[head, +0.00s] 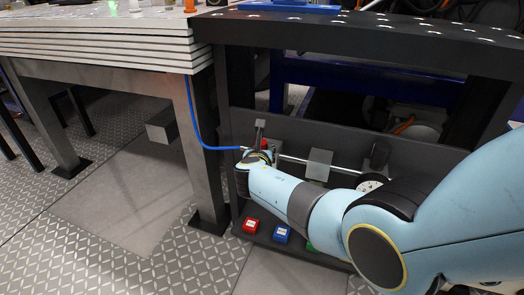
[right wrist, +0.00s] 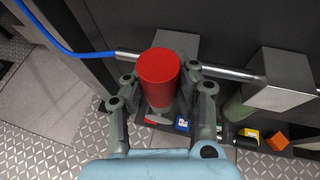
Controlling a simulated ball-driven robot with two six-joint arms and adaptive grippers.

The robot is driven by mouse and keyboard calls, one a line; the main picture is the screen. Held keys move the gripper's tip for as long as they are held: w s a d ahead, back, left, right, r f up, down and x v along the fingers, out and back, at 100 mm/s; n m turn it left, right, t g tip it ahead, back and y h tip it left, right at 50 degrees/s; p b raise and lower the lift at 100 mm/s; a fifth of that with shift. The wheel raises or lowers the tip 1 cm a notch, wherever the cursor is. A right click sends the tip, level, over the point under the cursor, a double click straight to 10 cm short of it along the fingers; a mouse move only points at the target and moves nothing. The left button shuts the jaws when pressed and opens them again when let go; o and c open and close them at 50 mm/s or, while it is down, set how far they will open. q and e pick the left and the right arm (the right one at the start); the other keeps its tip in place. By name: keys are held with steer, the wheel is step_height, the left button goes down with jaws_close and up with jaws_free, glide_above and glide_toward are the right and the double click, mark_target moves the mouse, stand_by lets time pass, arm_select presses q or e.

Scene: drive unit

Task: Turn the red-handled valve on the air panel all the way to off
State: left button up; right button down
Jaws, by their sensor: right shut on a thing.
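The valve's red handle (right wrist: 158,72) is a red cylinder in the middle of the right wrist view, on a metal pipe (right wrist: 222,72). My right gripper (right wrist: 160,80) has one finger on each side of the handle and is shut on it. In the head view the right gripper (head: 258,157) is at the left end of the dark air panel (head: 300,131). Only a small bit of red shows there, and the gripper hides most of the valve. I cannot tell the valve's exact angle. My left gripper is not in view.
A blue hose (head: 196,125) runs into the pipe from the left. A grey block (head: 318,164) and a round white gauge (head: 370,183) sit along the panel. Red (head: 250,225) and blue (head: 281,233) blocks lie low below it. A table (head: 100,45) stands left.

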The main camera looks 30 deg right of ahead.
steer(key=shift+w+a+r, duration=0.15)
steer(key=shift+a, duration=0.15)
steer(key=c, duration=1)
jaws_free()
steer(key=shift+w, duration=0.1)
steer(key=shift+c, duration=0.2)
steer(key=shift+o, duration=0.4)
steer(key=shift+d, duration=0.1)
steer(key=shift+s, duration=0.2)
steer(key=v, duration=0.7)
steer(key=shift+a, duration=0.2)
steer(key=shift+s, duration=0.1)
